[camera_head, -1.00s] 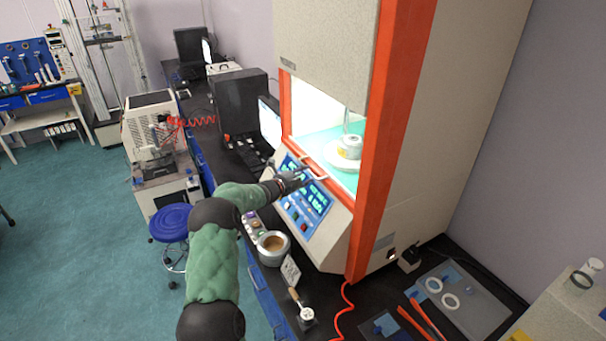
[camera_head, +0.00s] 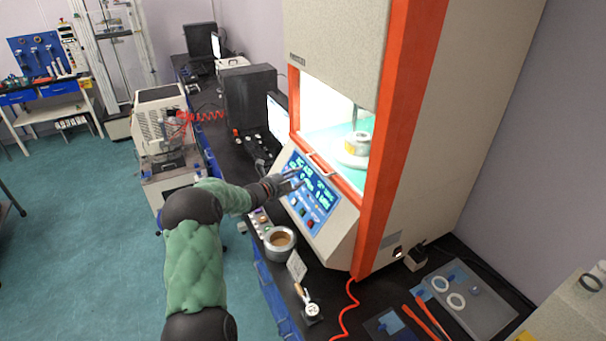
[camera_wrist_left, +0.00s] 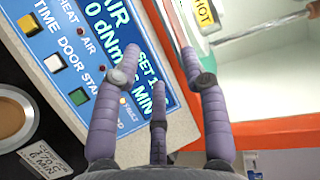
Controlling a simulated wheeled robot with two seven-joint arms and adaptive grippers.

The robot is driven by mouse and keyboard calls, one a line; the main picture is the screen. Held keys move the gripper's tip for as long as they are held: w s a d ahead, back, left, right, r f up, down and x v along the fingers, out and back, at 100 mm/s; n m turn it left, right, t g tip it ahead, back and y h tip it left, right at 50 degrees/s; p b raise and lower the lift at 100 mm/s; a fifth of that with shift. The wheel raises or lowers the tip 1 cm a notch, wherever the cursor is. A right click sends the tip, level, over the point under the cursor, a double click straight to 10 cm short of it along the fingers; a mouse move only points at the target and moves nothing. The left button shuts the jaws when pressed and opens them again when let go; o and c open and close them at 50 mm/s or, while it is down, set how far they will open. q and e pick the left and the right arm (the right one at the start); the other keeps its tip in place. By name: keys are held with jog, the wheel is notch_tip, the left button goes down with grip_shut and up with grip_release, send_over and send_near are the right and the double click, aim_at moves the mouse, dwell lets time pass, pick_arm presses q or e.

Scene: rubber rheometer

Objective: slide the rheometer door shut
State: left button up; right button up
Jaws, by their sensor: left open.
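The rheometer (camera_head: 455,110) is a tall beige cabinet with orange edges. A beige panel (camera_head: 338,50) covers the upper front, above a lit opening onto a metal piece (camera_head: 358,144). A pale bar handle (camera_head: 321,163) sits at the opening's lower edge. I cannot tell whether a clear pane fills the opening. My left gripper (camera_head: 297,180) is just below and left of the handle, in front of the blue control panel (camera_head: 313,196). In the left wrist view its fingers (camera_wrist_left: 161,62) are spread and empty over the panel. My right gripper is not in view.
A tray with white rings (camera_head: 485,300) lies at the right. A HOT label (camera_wrist_left: 206,14) shows in the wrist view.

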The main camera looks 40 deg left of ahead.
pick_arm(q)
jog(key=s, duration=0.2)
jog(key=shift+s+r, duration=0.25)
jog(key=shift+s, duration=0.1)
dwell(0.4)
